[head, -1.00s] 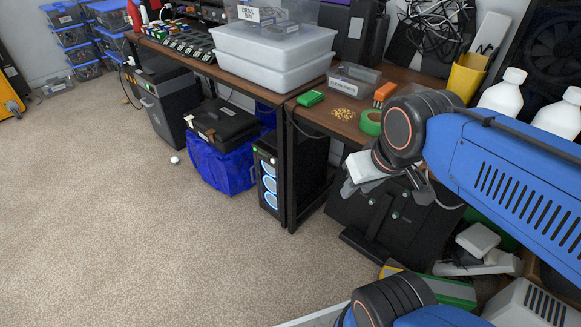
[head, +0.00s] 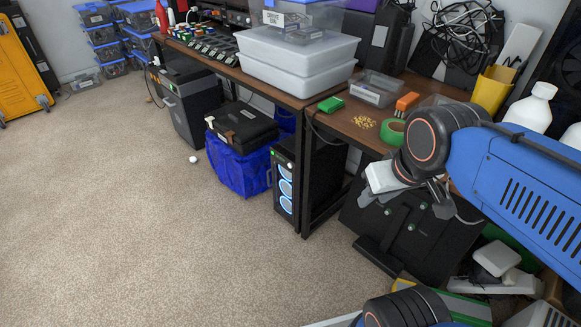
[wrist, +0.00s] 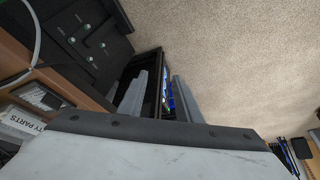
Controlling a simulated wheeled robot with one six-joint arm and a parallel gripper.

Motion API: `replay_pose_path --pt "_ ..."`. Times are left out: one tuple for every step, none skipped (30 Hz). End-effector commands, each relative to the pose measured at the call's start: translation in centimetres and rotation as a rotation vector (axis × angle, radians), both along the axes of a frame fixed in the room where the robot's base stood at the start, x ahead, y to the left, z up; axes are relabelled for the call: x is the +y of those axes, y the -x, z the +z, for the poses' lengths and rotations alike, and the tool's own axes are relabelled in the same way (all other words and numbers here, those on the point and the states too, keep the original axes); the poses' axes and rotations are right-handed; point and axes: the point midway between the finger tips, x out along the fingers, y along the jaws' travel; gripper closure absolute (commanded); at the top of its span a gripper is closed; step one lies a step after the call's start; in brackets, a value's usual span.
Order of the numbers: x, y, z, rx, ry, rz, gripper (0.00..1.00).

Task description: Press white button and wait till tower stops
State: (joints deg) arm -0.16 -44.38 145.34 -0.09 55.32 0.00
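The black PC tower (head: 285,187) stands upright on the carpet beside the desk leg, with three blue-lit fan rings on its front. A small green light shows near its top front edge; I cannot make out a white button. In the wrist view the tower's blue lights (wrist: 171,103) show partly, between and behind the fingers. My gripper (head: 405,200) is to the right of the tower in the head view, apart from it, in front of the desk's right part. In the wrist view my gripper (wrist: 158,97) has its two fingers apart with nothing held between them.
The wooden desk (head: 345,125) stands above and behind the tower. A blue bag (head: 240,172) with a black case (head: 241,127) on it is left of the tower. A black panel (head: 415,230) leans below my gripper. The carpet (head: 150,240) in front is clear.

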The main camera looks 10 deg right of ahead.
Motion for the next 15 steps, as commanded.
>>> replay_pose_path --pt "0.00 0.00 0.00 0.000 0.000 0.000 0.69" --pt "0.00 0.00 0.00 0.000 0.000 0.000 0.69" --pt "0.00 0.00 0.00 0.000 0.000 0.000 0.78" --pt "0.00 0.00 0.00 0.000 0.000 0.000 0.85" --pt "0.00 0.00 0.00 0.000 0.000 0.000 0.93" --pt "0.00 0.00 0.00 0.000 0.000 0.000 1.00" --pt "0.00 0.00 0.00 0.000 0.000 0.000 1.00" --pt "0.00 0.00 0.00 0.000 0.000 0.000 1.00" --pt "0.00 0.00 0.00 0.000 0.000 0.000 1.00" --pt "0.00 0.00 0.00 0.000 0.000 0.000 1.00" --pt "0.00 0.00 0.00 0.000 0.000 0.000 1.00" --pt "0.00 0.00 0.00 0.000 0.000 0.000 1.00" --pt "0.00 0.00 0.00 0.000 0.000 0.000 1.00" --pt "0.00 0.00 0.00 0.000 0.000 0.000 1.00" --pt "0.00 0.00 0.00 0.000 0.000 0.000 1.00"
